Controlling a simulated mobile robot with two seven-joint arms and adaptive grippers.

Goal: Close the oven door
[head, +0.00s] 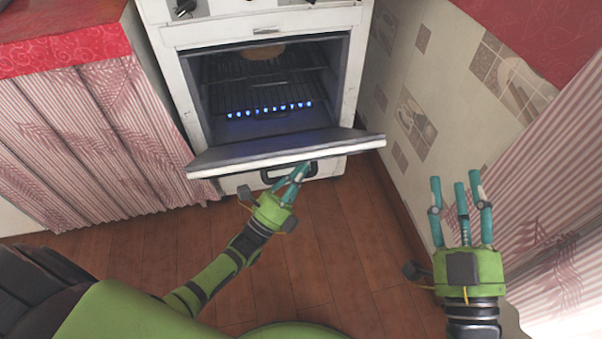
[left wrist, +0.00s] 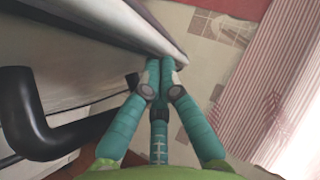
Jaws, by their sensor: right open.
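The white oven (head: 346,110) stands at the back with its door (head: 270,152) folded down, open and tilted. My left gripper (head: 303,167) is at the door's front edge, right of its middle, with its fingers together and nothing seen between them. In the left wrist view the fingertips (left wrist: 160,62) lie against or very near the pale door edge (left wrist: 130,25); contact is hard to tell. A black handle (head: 268,178) shows below the door edge, left of these fingers in the left wrist view (left wrist: 22,110). My right gripper (head: 456,180) is open and empty, off to the right.
Blue flames (head: 270,108) burn inside, under a rack (head: 262,68) bearing a round brownish item (head: 263,52). A curtained counter (head: 90,140) stands left. A tiled wall (head: 425,90) and another curtain (head: 545,190) are right. The wooden floor (head: 340,240) in front is clear.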

